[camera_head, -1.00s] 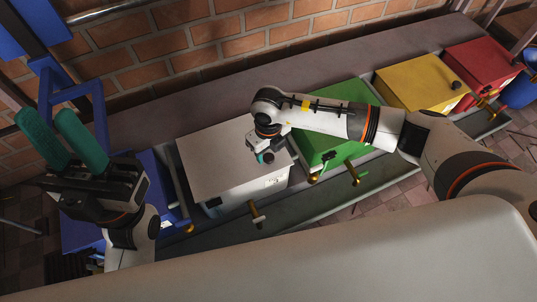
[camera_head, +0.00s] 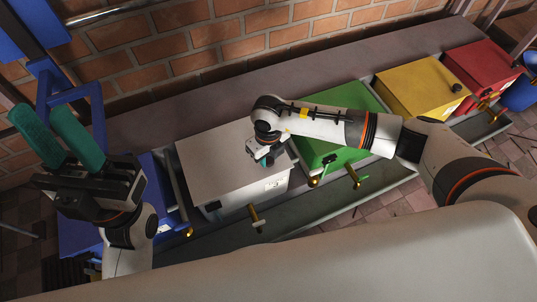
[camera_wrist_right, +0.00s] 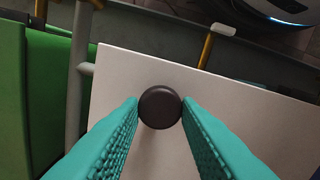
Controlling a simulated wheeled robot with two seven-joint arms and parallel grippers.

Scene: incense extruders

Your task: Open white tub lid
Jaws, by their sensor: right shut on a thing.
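The white tub (camera_head: 270,196) stands left of centre in the head view, with its flat white lid (camera_head: 215,155) on top. I cannot tell whether there is a gap under the lid. In the right wrist view, a round dark knob (camera_wrist_right: 160,107) stands near the edge of the lid (camera_wrist_right: 135,75). My right gripper (camera_head: 267,159) is over the lid's right part, its teal fingers shut on the knob from both sides. My left gripper (camera_head: 41,115) is far to the left, its two teal fingers apart and empty, pointing up and away from the tub.
A green tub (camera_head: 352,105) stands right of the white one, with a yellow tub (camera_head: 415,82) and a red tub (camera_head: 482,67) further right. Blue equipment (camera_head: 80,235) lies at the left. Brass valves (camera_head: 255,217) stick out in front. A brick wall (camera_head: 200,40) rises behind.

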